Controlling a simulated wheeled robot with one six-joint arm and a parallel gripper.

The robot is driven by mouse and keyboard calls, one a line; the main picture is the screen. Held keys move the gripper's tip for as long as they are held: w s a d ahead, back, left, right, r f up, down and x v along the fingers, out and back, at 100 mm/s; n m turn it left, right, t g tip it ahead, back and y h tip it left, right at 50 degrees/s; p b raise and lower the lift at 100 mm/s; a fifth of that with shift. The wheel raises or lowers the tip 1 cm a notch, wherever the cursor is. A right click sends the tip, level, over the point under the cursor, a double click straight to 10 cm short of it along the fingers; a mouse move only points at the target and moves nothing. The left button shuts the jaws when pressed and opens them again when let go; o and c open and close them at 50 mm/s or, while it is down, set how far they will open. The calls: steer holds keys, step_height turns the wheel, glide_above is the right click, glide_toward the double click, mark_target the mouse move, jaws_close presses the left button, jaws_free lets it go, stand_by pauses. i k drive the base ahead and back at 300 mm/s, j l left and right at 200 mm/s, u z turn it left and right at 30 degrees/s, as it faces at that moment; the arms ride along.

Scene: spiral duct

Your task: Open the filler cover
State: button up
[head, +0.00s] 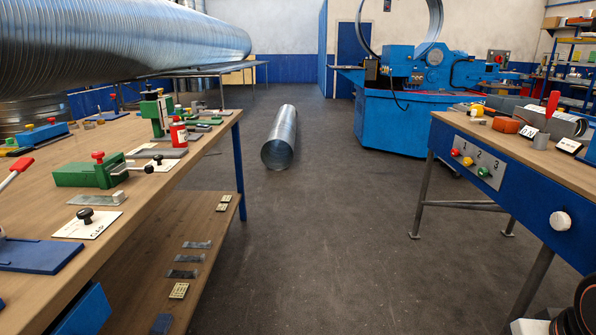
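I cannot make out which part is the filler cover in the head view. The blue machine (400,122) with a large metal ring stands at the back right; any small cover on it is too small to tell. My gripper is not in view. A dark part with an orange ring at the bottom right corner may belong to my arm.
A wooden bench (190,190) with tools and green and blue fixtures stands at left. A bench with a blue front (510,200), buttons and a white knob (560,220) stands at right. A metal duct piece (281,138) lies on the otherwise clear floor (330,250) between them.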

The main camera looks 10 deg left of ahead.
mark_target(148, 87)
steer(key=i+j+u, duration=0.15)
steer(key=i+u, duration=0.8)
steer(key=i, duration=0.15)
steer(key=i+l+u, duration=0.3)
steer(key=i+u, duration=0.2)
steer(key=i+l+u, duration=0.2)
steer(key=i+u, duration=0.2)
steer(key=i, duration=0.2)
